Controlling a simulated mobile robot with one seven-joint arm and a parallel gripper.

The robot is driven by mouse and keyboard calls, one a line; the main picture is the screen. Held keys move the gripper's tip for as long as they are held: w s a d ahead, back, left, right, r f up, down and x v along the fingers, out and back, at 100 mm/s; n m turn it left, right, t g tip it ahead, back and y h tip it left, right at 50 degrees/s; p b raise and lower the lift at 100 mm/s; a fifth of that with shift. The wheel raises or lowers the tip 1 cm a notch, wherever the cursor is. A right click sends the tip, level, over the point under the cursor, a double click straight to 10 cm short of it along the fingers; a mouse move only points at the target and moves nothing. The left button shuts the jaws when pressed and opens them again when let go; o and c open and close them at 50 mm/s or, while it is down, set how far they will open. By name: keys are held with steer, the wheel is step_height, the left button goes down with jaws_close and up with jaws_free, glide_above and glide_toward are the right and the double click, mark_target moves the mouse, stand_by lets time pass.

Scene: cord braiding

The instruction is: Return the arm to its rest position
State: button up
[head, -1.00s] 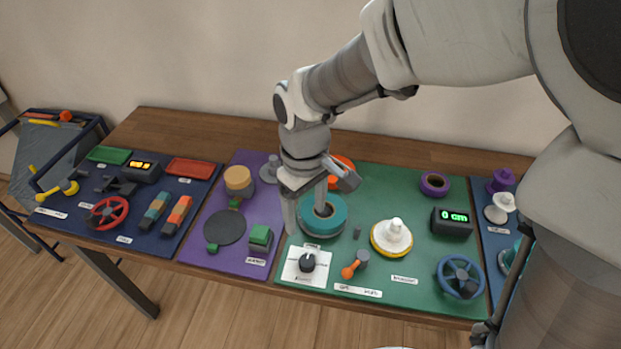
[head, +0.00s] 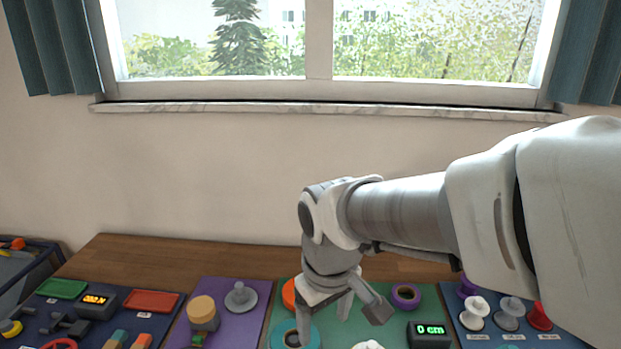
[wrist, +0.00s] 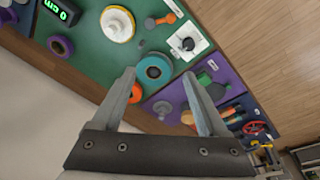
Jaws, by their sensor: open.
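My gripper (head: 358,309) is open, with nothing between its fingers, and hangs over the green mat (head: 428,294) in the head view. In the wrist view the two fingers of my gripper (wrist: 166,82) are spread apart above the table. A teal spool (wrist: 154,68) shows between and beyond the fingertips. An orange ring (wrist: 135,93) lies partly behind the left finger. My arm reaches in from the right of the head view with its wrist pointing down.
A display reading 0 cm (head: 429,335) and a purple ring (head: 406,295) lie right of my gripper. A purple mat (head: 226,318) and a blue mat with trays (head: 151,301) lie left. A wall and window sill (head: 320,108) stand behind the table (head: 190,254).

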steer(key=s+d+r+m+t, duration=0.3)
steer(key=s+d+r+m, duration=0.3)
steer(key=d, duration=0.6)
steer(key=shift+s+r+m+t+p, duration=0.3)
steer(key=shift+s+r+m+p, duration=0.1)
steer(key=shift+s+r, duration=0.4)
